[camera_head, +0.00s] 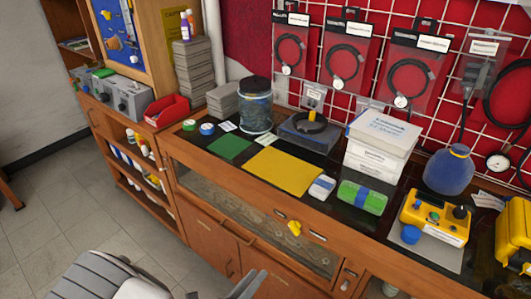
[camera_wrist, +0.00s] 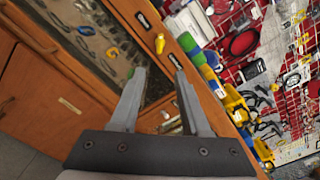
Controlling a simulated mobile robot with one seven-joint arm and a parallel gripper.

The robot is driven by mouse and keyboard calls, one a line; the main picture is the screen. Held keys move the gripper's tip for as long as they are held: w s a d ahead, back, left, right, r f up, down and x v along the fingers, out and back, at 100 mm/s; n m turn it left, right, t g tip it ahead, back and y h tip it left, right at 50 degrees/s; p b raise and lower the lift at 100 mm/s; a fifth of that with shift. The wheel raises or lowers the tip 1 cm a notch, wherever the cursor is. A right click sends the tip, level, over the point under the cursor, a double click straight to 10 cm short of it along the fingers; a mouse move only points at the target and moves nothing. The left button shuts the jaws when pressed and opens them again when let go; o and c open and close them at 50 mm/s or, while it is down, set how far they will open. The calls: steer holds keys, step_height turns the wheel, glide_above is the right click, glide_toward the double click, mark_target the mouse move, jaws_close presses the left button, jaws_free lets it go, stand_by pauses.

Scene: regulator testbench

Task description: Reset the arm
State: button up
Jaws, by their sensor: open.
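My gripper (camera_wrist: 159,72) is open and empty in the wrist view, its two grey fingers apart with nothing between them. It is in front of the wooden bench (camera_head: 220,182), apart from it, and the wrist view is tilted. In the head view my arm (camera_head: 100,275) shows at the bottom left as a grey and white link. A grey piece at the bottom edge (camera_head: 250,286) looks like part of my gripper. The rest of the arm is out of frame.
The bench top holds a yellow mat (camera_head: 283,172), a green mat (camera_head: 229,147), a jar (camera_head: 256,105), white boxes (camera_head: 376,150) and a yellow device (camera_head: 435,217). A yellow object (camera_head: 294,228) sits on the bench front. The floor (camera_head: 60,190) at left is mostly clear.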

steer(key=d+r+m+g, duration=1.35)
steer(key=r+m, duration=0.35)
steer(key=m, duration=0.4)
steer(key=s+d+r+m+t+y, duration=0.1)
steer(key=s+d+r+m+y, duration=0.1)
steer(key=r+m, duration=0.3)
steer(key=s+d+r+m+t+y, duration=0.1)
steer(key=s+d+r+m+y, duration=0.1)
steer(key=r+m+y, duration=0.2)
steer(key=s+d+r+m+t+y, duration=0.2)
steer(key=r+m+y, duration=0.1)
steer(key=r+m, duration=0.4)
steer(key=shift+s+m+y+p, duration=0.3)
steer(key=shift+m+y, duration=0.1)
steer(key=shift+m, duration=0.3)
steer(key=shift+w+f, duration=0.1)
